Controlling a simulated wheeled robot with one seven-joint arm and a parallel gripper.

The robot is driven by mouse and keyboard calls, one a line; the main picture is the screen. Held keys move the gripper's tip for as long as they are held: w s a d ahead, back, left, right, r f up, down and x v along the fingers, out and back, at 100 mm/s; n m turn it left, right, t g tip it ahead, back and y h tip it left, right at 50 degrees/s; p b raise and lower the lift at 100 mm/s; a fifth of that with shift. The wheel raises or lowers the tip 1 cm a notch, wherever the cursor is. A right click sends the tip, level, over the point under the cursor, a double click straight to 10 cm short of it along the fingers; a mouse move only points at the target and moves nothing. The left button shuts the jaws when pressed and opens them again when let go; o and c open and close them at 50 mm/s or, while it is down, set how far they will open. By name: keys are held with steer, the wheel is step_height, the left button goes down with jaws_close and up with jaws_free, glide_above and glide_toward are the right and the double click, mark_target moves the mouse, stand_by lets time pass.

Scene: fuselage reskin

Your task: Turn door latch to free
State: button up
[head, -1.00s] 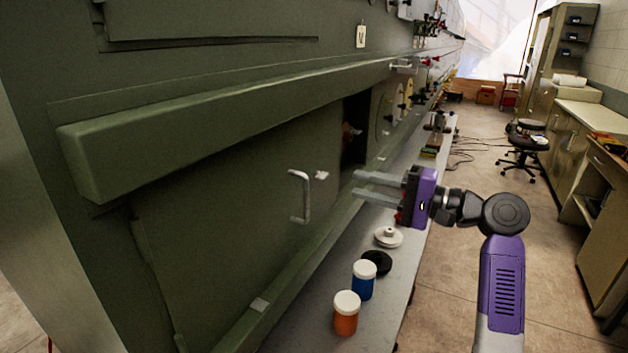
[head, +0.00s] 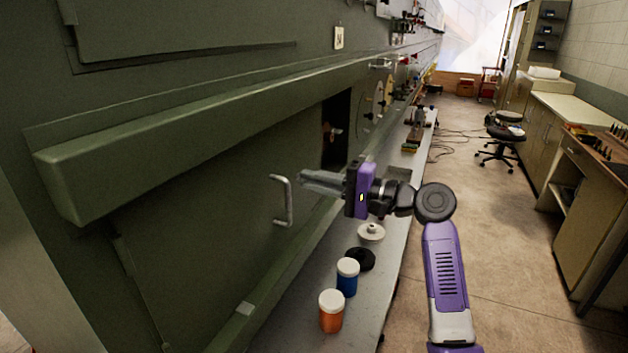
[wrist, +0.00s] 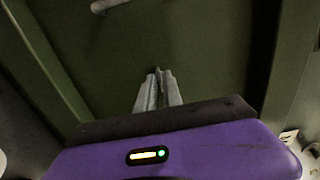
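The door (head: 215,235) is a large dark green panel with a pale bent handle (head: 283,201). The handle's end also shows at the top of the wrist view (wrist: 108,4). My gripper (head: 304,178) is at the door face just right of the handle, where the small pale latch sits. The fingers cover the latch in the head view. In the wrist view my fingertips (wrist: 158,74) are close together, with a thin sliver between them that looks like the latch. The latch's turn angle cannot be made out.
A grey ledge (head: 300,338) runs below the door. On it stand an orange jar (head: 331,315), a blue jar (head: 347,281), a black disc (head: 360,260) and a white lid-like part (head: 371,232). A green beam (head: 160,150) juts out above the door. The floor at right is open.

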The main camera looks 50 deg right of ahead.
jaws_close()
steer(key=shift+f+b, duration=0.1)
steer(key=shift+b, duration=0.2)
steer(key=shift+n, duration=0.4)
steer(key=n+b, duration=1.7)
steer(key=b, duration=0.1)
